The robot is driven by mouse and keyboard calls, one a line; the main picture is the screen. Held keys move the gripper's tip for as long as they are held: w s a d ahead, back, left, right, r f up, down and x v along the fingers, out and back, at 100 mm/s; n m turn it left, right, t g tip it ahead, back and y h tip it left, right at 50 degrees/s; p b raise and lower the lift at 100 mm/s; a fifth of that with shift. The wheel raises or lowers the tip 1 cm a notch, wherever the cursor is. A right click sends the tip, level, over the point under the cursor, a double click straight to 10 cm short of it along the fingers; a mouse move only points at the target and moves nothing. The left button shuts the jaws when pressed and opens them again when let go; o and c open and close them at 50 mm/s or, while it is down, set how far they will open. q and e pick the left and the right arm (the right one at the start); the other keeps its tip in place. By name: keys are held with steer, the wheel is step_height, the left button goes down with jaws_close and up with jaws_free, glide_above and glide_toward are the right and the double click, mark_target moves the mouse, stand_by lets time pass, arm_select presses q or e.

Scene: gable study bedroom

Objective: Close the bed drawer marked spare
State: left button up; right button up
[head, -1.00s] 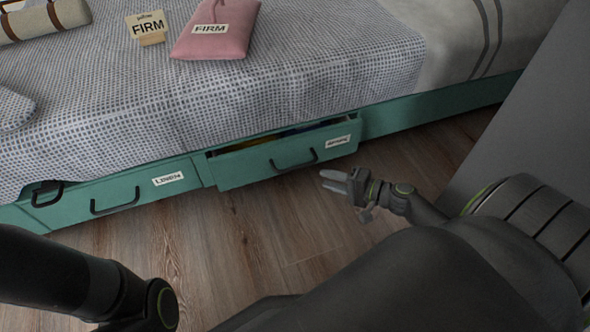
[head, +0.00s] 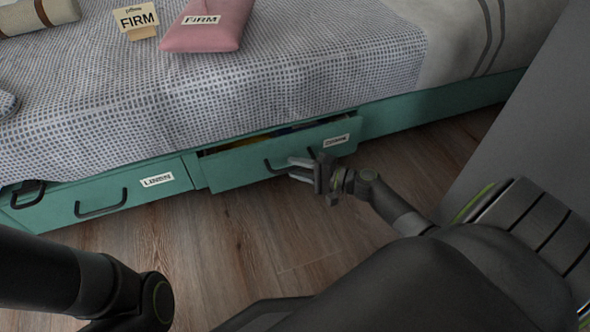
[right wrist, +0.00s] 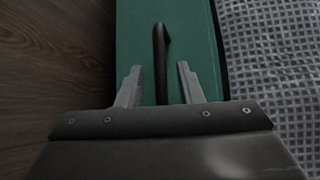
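The bed drawer with the small white label, its text blurred (head: 230,168), is green and stands partly open under the bed, with a dark gap along its top edge. Its black handle (head: 275,165) is partly hidden by my right gripper (head: 292,170). In the right wrist view, the handle (right wrist: 160,55) runs between the two spread fingers of my right gripper (right wrist: 157,82), against the green drawer front (right wrist: 135,40). The fingers are open and have not closed on the handle. My left arm shows at the lower left; its gripper is out of view.
The drawer labelled LINEN (head: 110,195) sits to the left with its own black handle. A checked bedspread (head: 250,80) hangs above the drawers. A grey wall or panel (head: 540,130) stands at the right. Wooden floor (head: 230,245) in front is clear.

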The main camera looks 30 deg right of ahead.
steer(key=shift+w+a, duration=0.25)
steer(key=shift+w, duration=0.25)
jaws_close()
steer(key=shift+a, duration=0.1)
